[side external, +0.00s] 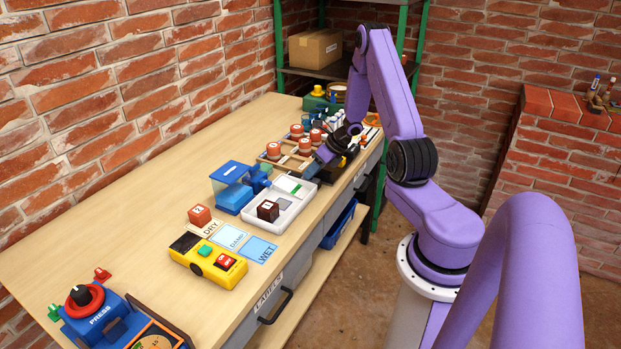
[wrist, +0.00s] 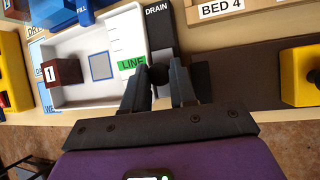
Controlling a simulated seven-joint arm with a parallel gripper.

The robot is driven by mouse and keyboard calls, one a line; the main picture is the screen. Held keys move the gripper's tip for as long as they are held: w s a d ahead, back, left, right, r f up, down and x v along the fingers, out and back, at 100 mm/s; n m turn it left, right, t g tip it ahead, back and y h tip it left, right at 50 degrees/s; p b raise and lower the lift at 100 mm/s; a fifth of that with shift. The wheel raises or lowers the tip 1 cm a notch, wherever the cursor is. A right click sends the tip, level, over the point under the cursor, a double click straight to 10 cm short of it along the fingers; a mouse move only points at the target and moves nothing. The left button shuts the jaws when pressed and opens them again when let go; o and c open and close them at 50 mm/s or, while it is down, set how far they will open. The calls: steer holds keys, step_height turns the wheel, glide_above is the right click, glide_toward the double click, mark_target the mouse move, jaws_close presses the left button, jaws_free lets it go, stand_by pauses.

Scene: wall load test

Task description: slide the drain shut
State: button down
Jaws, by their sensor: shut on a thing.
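The white tray (wrist: 90,97) shows in the wrist view, with a green LINE label (wrist: 132,62) near its right end. The drain is a dark strip marked DRAIN (wrist: 157,22) along the tray's right wall. A black knob (wrist: 159,73) sits at the strip's near end. My gripper (wrist: 160,78) is shut on this knob, one finger on each side. In the side view the tray (side external: 307,206) stands near the bench's front edge, and my gripper is at its far end, where the arm hides the drain.
A brown block marked 1 (wrist: 63,72) sits in the tray. A blue FILL part (wrist: 66,12) adjoins the tray. The BED 4 rack (wrist: 225,8) and a yellow part (wrist: 300,90) lie right. A yellow box (side external: 208,262) stands nearer; the bench's back left is clear.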

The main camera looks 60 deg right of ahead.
mark_target(302, 177)
steer(key=shift+w+a, duration=0.1)
steer(key=shift+w, duration=1.85)
steer(key=c, duration=1)
jaws_free()
steer(key=shift+c, duration=0.2)
